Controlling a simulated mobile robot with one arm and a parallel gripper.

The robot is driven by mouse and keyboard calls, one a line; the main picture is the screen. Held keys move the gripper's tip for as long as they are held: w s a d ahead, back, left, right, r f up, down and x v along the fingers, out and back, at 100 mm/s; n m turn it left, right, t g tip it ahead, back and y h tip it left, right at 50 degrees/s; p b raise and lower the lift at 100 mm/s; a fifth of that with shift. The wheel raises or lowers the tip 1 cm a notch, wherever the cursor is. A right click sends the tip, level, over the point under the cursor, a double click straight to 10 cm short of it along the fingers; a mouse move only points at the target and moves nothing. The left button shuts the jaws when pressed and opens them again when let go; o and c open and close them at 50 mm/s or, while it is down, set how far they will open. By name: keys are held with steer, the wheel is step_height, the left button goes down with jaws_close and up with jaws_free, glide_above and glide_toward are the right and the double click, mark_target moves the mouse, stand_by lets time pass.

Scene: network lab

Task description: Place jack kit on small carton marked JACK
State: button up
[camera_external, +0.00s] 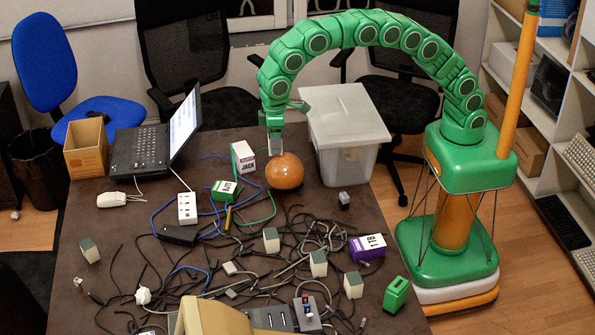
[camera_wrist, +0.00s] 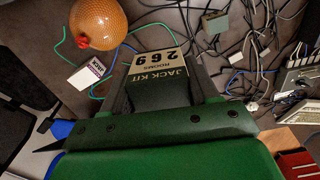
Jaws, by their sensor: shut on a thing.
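My gripper (camera_external: 274,140) points down above the back right part of the table, just behind the balloon in the outside view. In the wrist view my gripper (camera_wrist: 162,82) is shut on the jack kit (camera_wrist: 165,65), a dark block with a cream label reading JACK KIT 269 ROOMS. In the outside view the kit is hard to make out between the fingers. The small carton marked JACK (camera_external: 243,160) is white with a purple band and stands on the table just left of my gripper. It also shows in the wrist view (camera_wrist: 85,77), apart from the kit.
An orange balloon (camera_external: 284,172) sits close to the right of the carton. A lidded white bin (camera_external: 345,118) stands right of my gripper. A green box (camera_external: 224,190), a white power strip (camera_external: 187,208) and many tangled cables lie in front. A laptop (camera_external: 150,145) is at left.

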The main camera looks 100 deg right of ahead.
steer(key=s+d+n, duration=0.1)
steer(key=s+d, duration=0.2)
steer(key=d, duration=1)
steer(key=s+d, duration=0.3)
steer(key=d, duration=1)
glide_above(243, 149)
steer(key=shift+f, duration=7.5)
steer(key=shift+w+f, duration=0.1)
steer(key=shift+f, duration=1.55)
steer(key=shift+f, duration=0.1)
